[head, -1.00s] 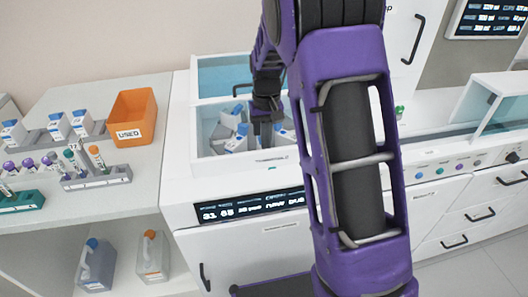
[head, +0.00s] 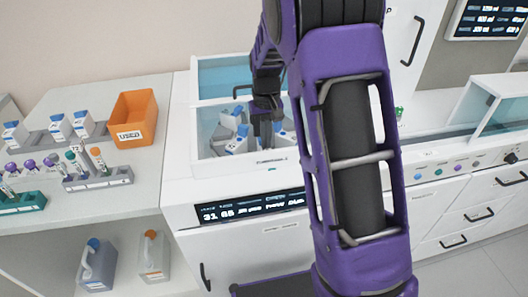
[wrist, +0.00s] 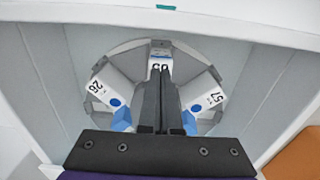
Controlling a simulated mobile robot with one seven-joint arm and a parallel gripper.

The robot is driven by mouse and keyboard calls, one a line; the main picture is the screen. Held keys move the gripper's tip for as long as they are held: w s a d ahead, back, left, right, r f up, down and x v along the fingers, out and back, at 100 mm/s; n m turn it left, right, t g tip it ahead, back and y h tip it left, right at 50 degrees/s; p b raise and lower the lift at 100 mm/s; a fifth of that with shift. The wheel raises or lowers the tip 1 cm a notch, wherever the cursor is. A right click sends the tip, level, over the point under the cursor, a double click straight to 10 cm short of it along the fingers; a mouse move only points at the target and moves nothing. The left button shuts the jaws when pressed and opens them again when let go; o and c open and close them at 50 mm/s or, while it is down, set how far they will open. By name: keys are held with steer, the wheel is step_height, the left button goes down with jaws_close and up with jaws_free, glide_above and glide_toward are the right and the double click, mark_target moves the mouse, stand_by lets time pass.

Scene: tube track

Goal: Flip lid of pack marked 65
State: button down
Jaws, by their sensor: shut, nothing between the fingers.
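In the wrist view several white packs with blue lids sit in a round grey holder. The middle pack (wrist: 160,62) carries dark upside-down digits that look like 65, partly covered by my fingers. Its lid is hidden behind them. The left pack (wrist: 98,92) seems marked 28 and the right pack (wrist: 207,100) seems marked 57; blue lid parts show on both. My gripper (wrist: 158,78) is shut and empty, its fingertips at the middle pack; I cannot tell whether they touch. In the head view my gripper (head: 266,142) reaches down into the open white bin (head: 240,165) among packs.
White bin walls enclose the holder closely. A display (head: 250,206) is on the front below. To the left, a shelf holds an orange bin (head: 132,118) marked USED, tube racks (head: 97,178) and more small packs (head: 60,127). A counter with buttons runs to the right.

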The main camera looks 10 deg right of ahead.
steer(key=shift+w, duration=0.55)
stand_by(0.4)
steer(key=shift+w+r+p, duration=0.45)
steer(key=shift+r+p, duration=0.4)
steer(key=shift+p, duration=0.4)
stand_by(1.0)
steer(key=shift+w+r+p, duration=0.3)
steer(key=shift+w+p, duration=0.2)
steer(key=shift+p, duration=0.05)
stand_by(0.9)
steer(key=shift+r, duration=0.15)
steer(key=shift+s+r+p, duration=0.3)
steer(key=shift+s+r, duration=0.15)
steer(key=shift+r, duration=0.05)
steer(key=shift+s, duration=0.15)
steer(key=shift+s+f+b, duration=0.25)
steer(key=shift+s+b, duration=0.2)
steer(key=shift+s, duration=0.55)
